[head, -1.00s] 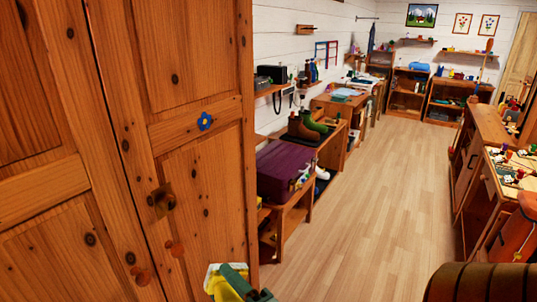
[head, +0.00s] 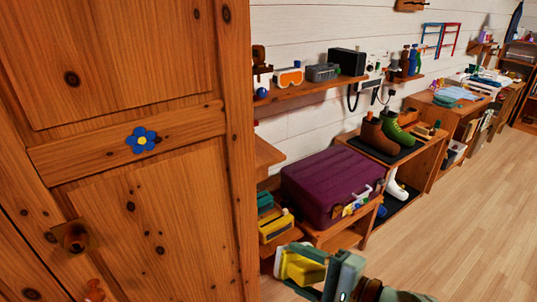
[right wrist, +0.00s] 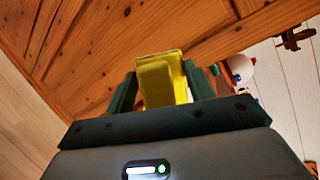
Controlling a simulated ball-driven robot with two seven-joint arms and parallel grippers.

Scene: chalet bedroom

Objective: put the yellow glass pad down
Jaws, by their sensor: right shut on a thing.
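The yellow glass pad (head: 298,268) is at the bottom centre of the head view, in front of the low shelf beside the wardrobe. My right gripper (head: 316,263) is shut on it and holds it up, with bare floor showing around. In the right wrist view the pad (right wrist: 162,80) sits between the two dark green fingers of the right gripper (right wrist: 160,92), its pale edge turned away from the palm. Its lower part is hidden by the gripper. My left gripper is in neither view.
A pine wardrobe (head: 135,215) with a blue flower fills the left. Beside it, a low shelf holds a yellow item (head: 276,226). A purple suitcase (head: 325,182) lies on a bench (head: 345,230). Boots (head: 378,138) stand on a rack. Floor (head: 450,235) at right is clear.

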